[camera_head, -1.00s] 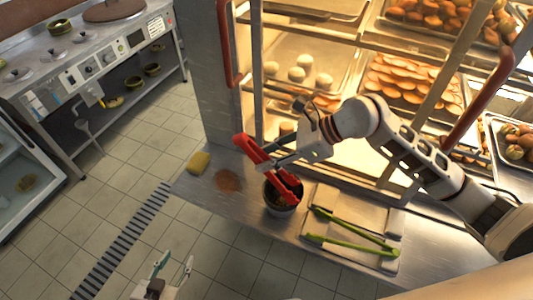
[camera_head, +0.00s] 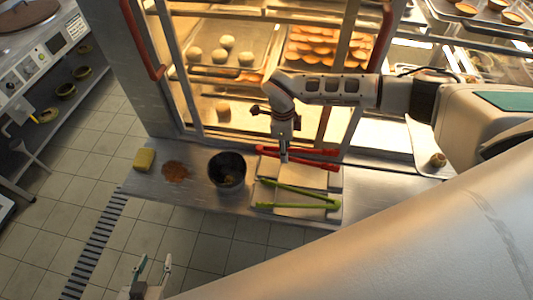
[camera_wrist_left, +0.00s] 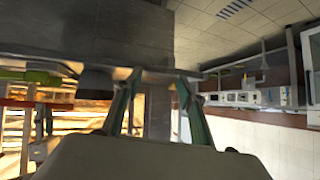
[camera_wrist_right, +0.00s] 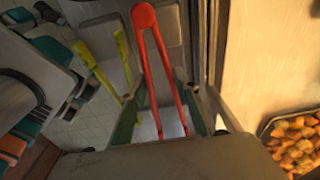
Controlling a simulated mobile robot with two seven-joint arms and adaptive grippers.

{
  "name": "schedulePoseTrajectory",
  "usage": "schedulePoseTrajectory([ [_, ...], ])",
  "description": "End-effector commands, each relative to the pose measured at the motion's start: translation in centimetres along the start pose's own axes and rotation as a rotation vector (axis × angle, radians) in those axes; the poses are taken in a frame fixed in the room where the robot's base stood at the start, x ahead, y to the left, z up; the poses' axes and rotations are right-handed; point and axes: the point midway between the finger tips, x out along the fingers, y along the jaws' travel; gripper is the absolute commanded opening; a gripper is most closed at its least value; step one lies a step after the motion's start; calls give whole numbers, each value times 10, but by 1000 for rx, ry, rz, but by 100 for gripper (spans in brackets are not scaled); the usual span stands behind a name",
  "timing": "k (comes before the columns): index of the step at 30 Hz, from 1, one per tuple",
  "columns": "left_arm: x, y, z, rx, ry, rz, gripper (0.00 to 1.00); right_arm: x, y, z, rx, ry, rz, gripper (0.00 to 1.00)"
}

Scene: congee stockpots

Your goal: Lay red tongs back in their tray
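The red tongs (camera_head: 318,163) lie along the back of the pale tray (camera_head: 312,181) on the steel counter. Green tongs (camera_head: 300,191) lie in front of them in the tray. My right gripper (camera_head: 284,158) is low over the red tongs. In the right wrist view, the red tongs (camera_wrist_right: 147,20) extend between the fingers of the right gripper (camera_wrist_right: 162,75), which stand apart. Exact finger contact is hard to see. My left gripper (camera_head: 153,264) is open and empty at the bottom of the head view, over the floor. Its spread fingers (camera_wrist_left: 158,75) show in the left wrist view.
A dark pot (camera_head: 227,170) stands left of the tray. A brown patch (camera_head: 175,171) and a yellow sponge (camera_head: 144,159) are further left. The lit glass cabinet (camera_head: 215,100) with red handles rises behind the counter. My own pale arm covers the lower right.

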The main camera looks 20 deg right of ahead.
Motion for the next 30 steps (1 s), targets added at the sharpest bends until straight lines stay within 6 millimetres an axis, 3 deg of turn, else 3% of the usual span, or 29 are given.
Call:
schedulePoseTrajectory([
  [11, 2, 4, 3, -3, 4, 4, 40, 9, -9, -9, 15, 27, 4, 28],
  [20, 12, 18, -6, -1, 55, 28, 40, 34, -9, -6, 14, 27, 4, 28],
  [30, 28, 18, 25, 2, 37, 25, 40, 65, -8, -4, 14, 27, 6, 28],
])
